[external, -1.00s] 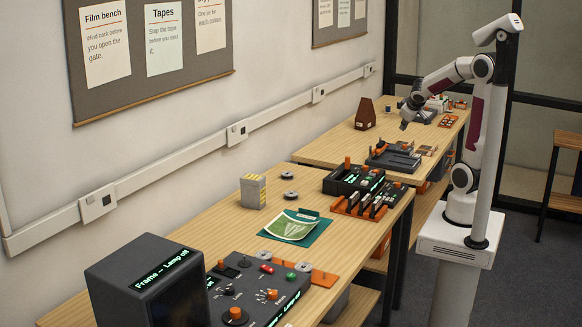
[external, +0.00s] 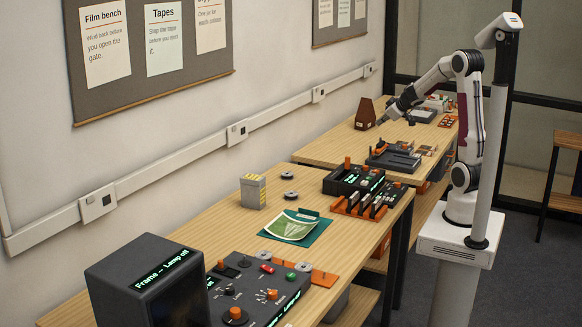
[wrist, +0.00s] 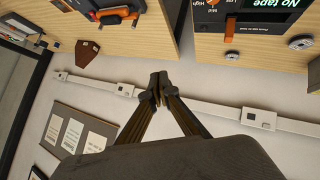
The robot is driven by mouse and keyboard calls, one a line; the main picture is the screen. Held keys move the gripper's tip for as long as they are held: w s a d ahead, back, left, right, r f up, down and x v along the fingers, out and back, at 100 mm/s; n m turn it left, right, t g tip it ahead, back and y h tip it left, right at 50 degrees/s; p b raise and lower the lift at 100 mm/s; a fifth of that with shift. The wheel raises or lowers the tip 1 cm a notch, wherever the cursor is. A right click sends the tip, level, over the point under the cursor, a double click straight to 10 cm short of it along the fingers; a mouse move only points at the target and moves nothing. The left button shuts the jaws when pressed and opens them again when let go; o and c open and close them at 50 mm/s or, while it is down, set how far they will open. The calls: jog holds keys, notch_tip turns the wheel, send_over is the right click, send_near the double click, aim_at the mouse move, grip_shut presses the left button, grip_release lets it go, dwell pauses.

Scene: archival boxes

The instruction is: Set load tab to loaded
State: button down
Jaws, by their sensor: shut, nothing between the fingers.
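A dark deck (wrist: 265,20) with a lit "No tape" display is at the top right of the wrist view. An orange tab (wrist: 230,27) stands at its edge; its label is too small to read, so I cannot be sure it is the load tab. In the external view a dark deck (external: 340,186) with a green display and an upright orange piece (external: 347,163) sits on the nearer table. My gripper (wrist: 157,88) is shut and empty, clear of the deck. In the external view my gripper (external: 383,121) is over the far table near the wall.
A brown house-shaped block (external: 365,114) stands close to my gripper. A dark grey machine (external: 394,158) lies on the far table. Orange racks (external: 362,206) flank the deck's front. A wall rail (external: 270,122) runs behind the tables. Two small discs (external: 289,185) lie left of the deck.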

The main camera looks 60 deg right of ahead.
jog(key=w+a+f+y, duration=0.1)
jog(key=w+a+y, duration=0.1)
jog(key=a+y, duration=0.3)
jog(key=a, duration=0.4)
jog(key=shift+w+f, duration=0.2)
jog(key=shift+f, duration=0.2)
jog(key=shift+a, duration=0.1)
jog(key=shift+s+f+x, duration=0.3)
jog(key=shift+x, duration=1.85)
jog(key=shift+s+f+x, duration=0.3)
jog(key=shift+x, duration=1.85)
jog(key=shift+s+f+x, duration=0.3)
jog(key=shift+s+x, duration=0.05)
jog(key=shift+x, duration=1.8)
jog(key=shift+a+f, duration=0.1)
jog(key=shift+f, duration=1.75)
jog(key=shift+s, duration=0.1)
